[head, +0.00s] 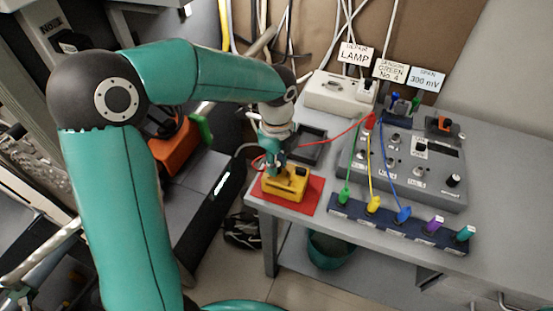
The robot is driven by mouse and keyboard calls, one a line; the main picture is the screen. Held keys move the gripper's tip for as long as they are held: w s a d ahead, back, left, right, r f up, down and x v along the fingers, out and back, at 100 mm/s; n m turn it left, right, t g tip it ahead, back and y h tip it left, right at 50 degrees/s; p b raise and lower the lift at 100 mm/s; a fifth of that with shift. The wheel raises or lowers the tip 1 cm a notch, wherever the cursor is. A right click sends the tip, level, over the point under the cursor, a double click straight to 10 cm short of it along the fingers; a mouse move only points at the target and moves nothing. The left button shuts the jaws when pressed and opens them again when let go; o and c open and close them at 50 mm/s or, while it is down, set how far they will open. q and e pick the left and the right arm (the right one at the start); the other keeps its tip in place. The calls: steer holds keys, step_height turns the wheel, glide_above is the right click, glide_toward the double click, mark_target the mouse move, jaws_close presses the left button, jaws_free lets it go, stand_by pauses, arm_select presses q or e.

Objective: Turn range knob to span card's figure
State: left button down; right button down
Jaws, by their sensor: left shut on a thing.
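A yellow meter box (290,186) sits on a red mat (312,193) at the left front corner of the grey bench. My left gripper (274,168) points down onto the left part of the box. It is shut, apparently on the range knob, which the fingers hide. The knob's pointer and scale cannot be read. The span card (427,79) stands at the back right and reads "300 mV". My right gripper is not in view.
A grey panel (440,190) with knobs and a small display stands right of the meter. Green, yellow and blue leads run to a blue terminal strip (385,222) along the front. A black tray (308,148) lies behind the meter. Red wires cross nearby.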

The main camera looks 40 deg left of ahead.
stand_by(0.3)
arm_select(q)
steer(key=c, duration=0.9)
jaws_free()
steer(key=shift+c, duration=0.2)
step_height(320, 180, up, 12)
steer(key=shift+f, duration=0.1)
